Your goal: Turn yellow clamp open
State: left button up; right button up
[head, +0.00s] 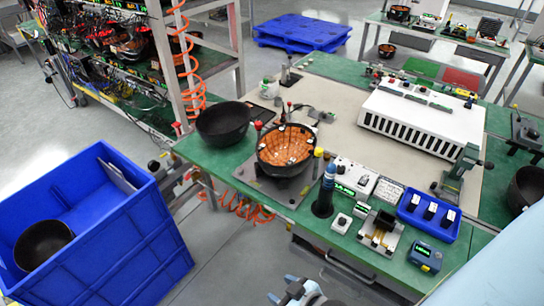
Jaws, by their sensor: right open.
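A dark round fixture (262,168) stands on a grey plate near the front edge of the green table. It holds a black bowl lined with copper-coloured boards (286,147). The yellow clamp (318,152) shows as a yellow knob at the bowl's right rim. Its lower part is hard to make out, and I cannot tell whether it is open. A red-knobbed clamp (258,126) is at the left rim. My right gripper (280,288) is at the bottom edge, open and empty, in front of the table and well apart from the fixture. My left gripper is out of view.
A dark blue-topped cylinder (324,190) stands just right of the fixture, near the yellow knob. An empty black bowl (222,122) sits to the left. A blue tray (430,216) and small devices crowd the front right. A blue crate (130,235) stands on the floor at left.

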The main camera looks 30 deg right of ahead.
aim_at(318, 151)
jog(key=z, duration=0.4)
jog(key=l+z, duration=0.15)
jog(key=z, duration=0.7)
jog(key=l+u, duration=0.15)
